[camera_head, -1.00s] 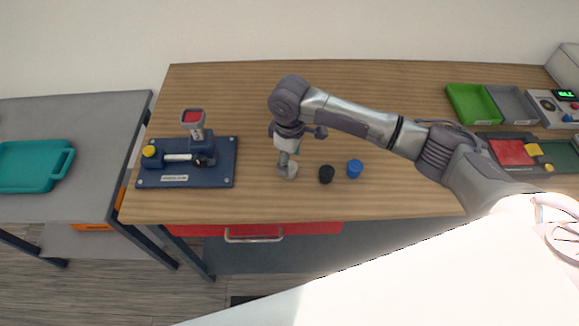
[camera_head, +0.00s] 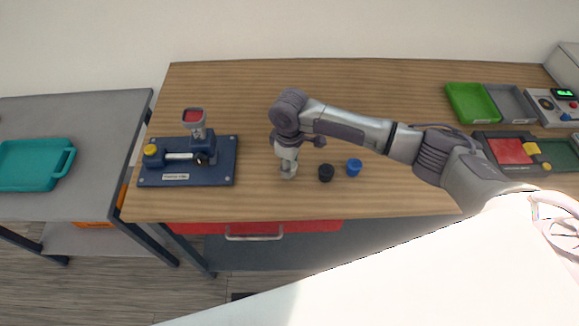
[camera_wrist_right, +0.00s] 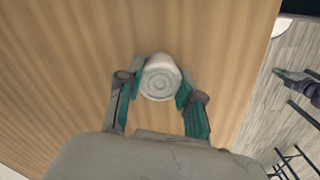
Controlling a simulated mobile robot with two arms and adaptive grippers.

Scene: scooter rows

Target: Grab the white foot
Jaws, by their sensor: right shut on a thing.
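The white foot (camera_wrist_right: 160,79) is a small round off-white piece with ringed steps on its top. In the right wrist view it sits between the two teal-padded fingers of my right gripper (camera_wrist_right: 158,90), which touch it on both sides. In the head view my right gripper (camera_head: 288,170) points down at the wooden table, left of the black foot, and is shut on the white foot. There the white foot is mostly hidden by the fingers. My left gripper is not in view.
A black foot (camera_head: 326,173) and a blue foot (camera_head: 354,167) stand close on the right. A dark blue fixture (camera_head: 225,165) with a red-topped post is on the left. Green (camera_head: 474,104) and grey trays are at the far right. The table's middle back is clear.

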